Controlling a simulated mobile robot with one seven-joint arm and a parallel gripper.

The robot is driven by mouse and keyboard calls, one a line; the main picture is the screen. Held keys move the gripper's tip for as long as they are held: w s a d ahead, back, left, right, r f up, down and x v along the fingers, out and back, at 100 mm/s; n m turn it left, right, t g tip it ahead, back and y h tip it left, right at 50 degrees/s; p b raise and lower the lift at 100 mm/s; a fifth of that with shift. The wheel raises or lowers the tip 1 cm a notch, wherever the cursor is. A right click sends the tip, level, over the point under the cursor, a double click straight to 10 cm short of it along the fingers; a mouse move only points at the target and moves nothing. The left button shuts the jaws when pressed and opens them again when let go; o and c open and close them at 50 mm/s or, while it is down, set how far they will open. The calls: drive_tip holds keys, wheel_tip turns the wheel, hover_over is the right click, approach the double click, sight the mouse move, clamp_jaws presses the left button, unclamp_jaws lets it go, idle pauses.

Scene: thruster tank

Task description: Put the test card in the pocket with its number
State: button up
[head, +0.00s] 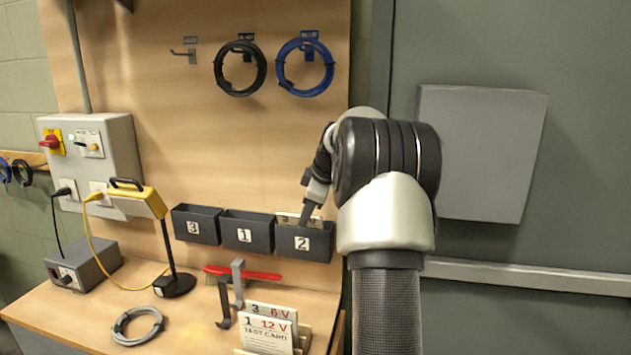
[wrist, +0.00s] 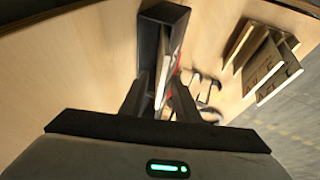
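A pale test card (head: 288,219) stands in the dark pocket marked 2 (head: 318,246), its top edge showing above the rim. The print on it is too small to read surely. My gripper (head: 310,207) is at this pocket from above. In the wrist view my gripper (wrist: 161,80) has its fingers apart, one on each side of the card (wrist: 171,62), with gaps beside it. The pocket (wrist: 150,45) is around the card's lower part. Pockets marked 1 (head: 247,231) and 3 (head: 196,224) are to the left and look empty.
More test cards stand in a wooden rack (head: 300,338) on the bench, reading "3 6 V" and "1 12 V". Coiled cables (head: 305,67) hang above.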

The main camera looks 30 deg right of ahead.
drive_tip(key=w+v, duration=0.1)
drive_tip(key=v, duration=1.3)
drive_tip(key=shift+a+r+t, duration=0.3)
drive_tip(key=shift+a, duration=0.25)
